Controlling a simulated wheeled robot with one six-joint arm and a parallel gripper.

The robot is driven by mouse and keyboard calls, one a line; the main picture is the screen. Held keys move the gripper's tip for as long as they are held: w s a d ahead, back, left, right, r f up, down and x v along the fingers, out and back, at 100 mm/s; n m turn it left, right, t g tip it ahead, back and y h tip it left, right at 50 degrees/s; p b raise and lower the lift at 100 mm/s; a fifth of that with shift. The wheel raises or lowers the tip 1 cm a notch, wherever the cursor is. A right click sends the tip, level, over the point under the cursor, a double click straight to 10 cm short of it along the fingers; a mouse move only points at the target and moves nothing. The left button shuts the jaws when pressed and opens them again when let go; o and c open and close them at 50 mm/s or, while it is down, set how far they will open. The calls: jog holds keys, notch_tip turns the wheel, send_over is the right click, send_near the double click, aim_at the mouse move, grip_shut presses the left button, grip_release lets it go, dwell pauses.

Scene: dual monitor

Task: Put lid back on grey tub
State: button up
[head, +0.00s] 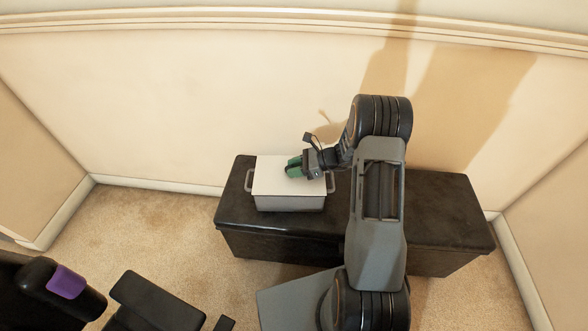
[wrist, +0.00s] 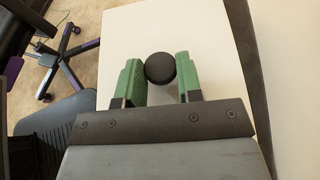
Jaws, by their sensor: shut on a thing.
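The grey tub (head: 290,203) stands on a long black bench, with a handle at each end. The white lid (head: 272,178) lies over the tub's top in the head view and looks about level; whether it is fully seated I cannot tell. In the wrist view the lid (wrist: 213,38) fills the middle, and its round black knob (wrist: 160,68) sits between my green fingers. My gripper (head: 294,167) is shut on the knob, above the lid. The tub is hidden under the lid in the wrist view.
The black bench (head: 450,215) has clear room on its right, behind my arm. A cream wall (head: 200,100) rises close behind it. An office chair with purple parts (head: 66,282) stands at the lower left on beige carpet.

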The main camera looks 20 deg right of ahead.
jog(key=shift+f, duration=0.15)
jog(key=shift+f+b, duration=0.35)
jog(key=shift+f, duration=0.05)
jog(key=o, duration=0.9)
jog(key=shift+r, duration=0.2)
jog(key=p+v, duration=0.1)
jog(key=v, duration=0.3)
jog(key=p+v, duration=0.1)
jog(key=v, duration=0.6)
jog(key=shift+d+r+p, duration=0.2)
jog(key=shift+r+p, duration=0.2)
jog(key=shift+r, duration=0.15)
jog(key=shift+s+a+r+n+g+h, duration=0.15)
jog(key=shift+s+a+r+n+h, duration=1.85)
jog(key=shift+s+n, duration=1.35)
jog(key=shift+s+a+r+n+g+h, duration=0.2)
jog(key=shift+s+a+r+n+h, duration=1.1)
jog(key=shift+s+r+n+h, duration=1.95)
jog(key=shift+s+a+r+n+g+h, duration=0.15)
jog(key=shift+s+a+r+n+h, duration=1.8)
jog(key=shift+n, duration=2.25)
jog(key=shift+s+d+r+y, duration=0.25)
jog(key=shift+s+r+y, duration=0.15)
jog(key=shift+s+y, duration=0.3)
